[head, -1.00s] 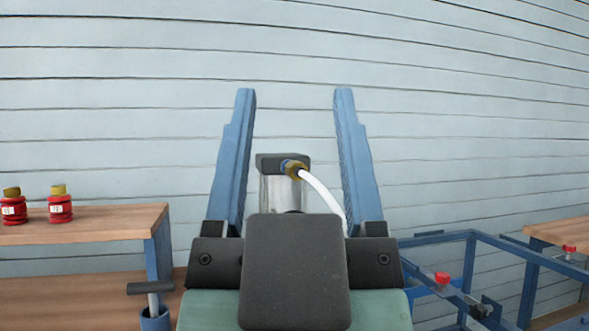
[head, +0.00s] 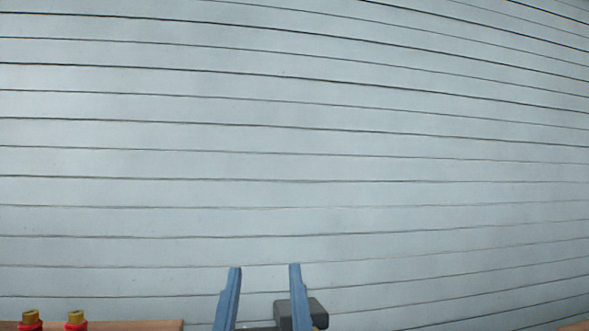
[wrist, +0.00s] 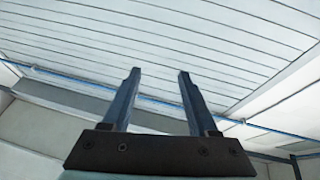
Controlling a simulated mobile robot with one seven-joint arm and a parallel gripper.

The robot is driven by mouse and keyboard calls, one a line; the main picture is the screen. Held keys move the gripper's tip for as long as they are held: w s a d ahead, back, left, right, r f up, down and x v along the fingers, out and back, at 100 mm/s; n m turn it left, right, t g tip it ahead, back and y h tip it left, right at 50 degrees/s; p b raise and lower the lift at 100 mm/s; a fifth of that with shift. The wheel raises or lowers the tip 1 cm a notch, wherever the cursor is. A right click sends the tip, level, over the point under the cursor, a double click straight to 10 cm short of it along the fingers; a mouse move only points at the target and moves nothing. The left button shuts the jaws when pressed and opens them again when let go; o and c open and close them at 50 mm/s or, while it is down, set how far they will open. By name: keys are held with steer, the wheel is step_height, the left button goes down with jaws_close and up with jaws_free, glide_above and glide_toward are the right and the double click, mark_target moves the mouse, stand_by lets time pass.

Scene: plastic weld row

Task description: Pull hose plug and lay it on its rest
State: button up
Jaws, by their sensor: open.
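My gripper (head: 265,267) is open and empty at the bottom of the head view, its two blue fingers pointing up. It also shows in the wrist view (wrist: 158,73), fingers apart with nothing between them. A dark block (head: 317,310) stands at the bottom of the head view, partly behind the right finger. The white hose and the plug's rest are not in view now.
Two red pieces with brass tops, one left (head: 30,318) and one right (head: 76,318), stand by a wooden surface (head: 140,325) at lower left. A pale slatted wall (head: 300,130) fills the background. In the wrist view a blue rail (wrist: 70,79) runs across.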

steer(key=w+a+r+n+g+h+p, duration=0.3)
steer(key=w+g+p, duration=0.65)
steer(key=p, duration=1.85)
steer(key=s+d+r+m+g+h+p, duration=0.1)
steer(key=s+d+g+h+p, duration=0.25)
steer(key=s+g+p, duration=0.4)
steer(key=shift+y, duration=0.35)
steer(key=p+x, duration=0.1)
steer(key=x, duration=0.3)
steer(key=p+x, duration=0.1)
steer(key=x, duration=0.3)
steer(key=w+p+x, duration=0.1)
steer(key=x, duration=0.4)
steer(key=shift+r, duration=0.3)
jaws_close()
